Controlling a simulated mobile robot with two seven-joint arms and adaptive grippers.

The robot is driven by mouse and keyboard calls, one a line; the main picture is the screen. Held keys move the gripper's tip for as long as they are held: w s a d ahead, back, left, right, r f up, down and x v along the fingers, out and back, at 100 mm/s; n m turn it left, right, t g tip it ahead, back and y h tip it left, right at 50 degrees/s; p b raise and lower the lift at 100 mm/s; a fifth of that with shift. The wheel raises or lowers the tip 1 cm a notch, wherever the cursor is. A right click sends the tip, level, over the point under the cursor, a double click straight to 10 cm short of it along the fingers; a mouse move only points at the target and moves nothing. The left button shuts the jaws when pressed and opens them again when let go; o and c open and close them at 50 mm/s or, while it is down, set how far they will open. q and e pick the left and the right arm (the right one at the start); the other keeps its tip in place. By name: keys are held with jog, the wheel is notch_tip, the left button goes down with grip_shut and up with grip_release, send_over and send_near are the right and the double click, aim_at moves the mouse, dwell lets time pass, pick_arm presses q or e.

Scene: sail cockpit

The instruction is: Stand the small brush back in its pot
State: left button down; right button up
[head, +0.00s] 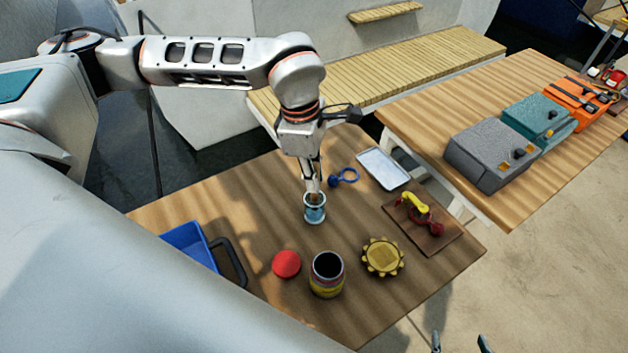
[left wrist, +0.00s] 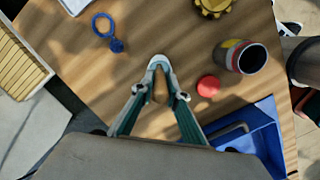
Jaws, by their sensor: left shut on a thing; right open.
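The small pot (head: 314,214), blue with a pale rim, stands upright on the wooden table. Its pale rim also shows just beyond the fingertips in the left wrist view (left wrist: 158,59). My left gripper (head: 312,184) points down right above the pot and is shut on the small brush. The brush's tan wooden part (left wrist: 160,86) shows between the fingers. Its lower end is at or inside the pot's mouth; how deep it sits is hidden. My right gripper (head: 460,343) is open and empty at the bottom edge of the head view, away from the table.
Near the pot are a red disc (head: 286,264), an open dark can (head: 326,277), a yellow toothed disc (head: 383,257), a blue ring piece (head: 345,177), a white tray (head: 382,168), a blue bin (head: 190,243) and a brown board (head: 440,238). A second table (head: 480,112) holds boxes.

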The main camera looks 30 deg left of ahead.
pick_arm(q)
jog(key=shift+f, duration=1)
jog(key=shift+f, duration=0.2)
jog(key=c, duration=2)
grip_release()
jog(key=shift+r, duration=0.2)
jog(key=r, duration=0.4)
jog(key=a+r, duration=0.1)
jog(key=r, duration=0.3)
jog(key=r+b, duration=0.1)
jog(key=r, duration=0.3)
jog(key=shift+s+a, duration=0.15)
jog(key=shift+s, duration=0.15)
jog(key=shift+s+f, duration=0.1)
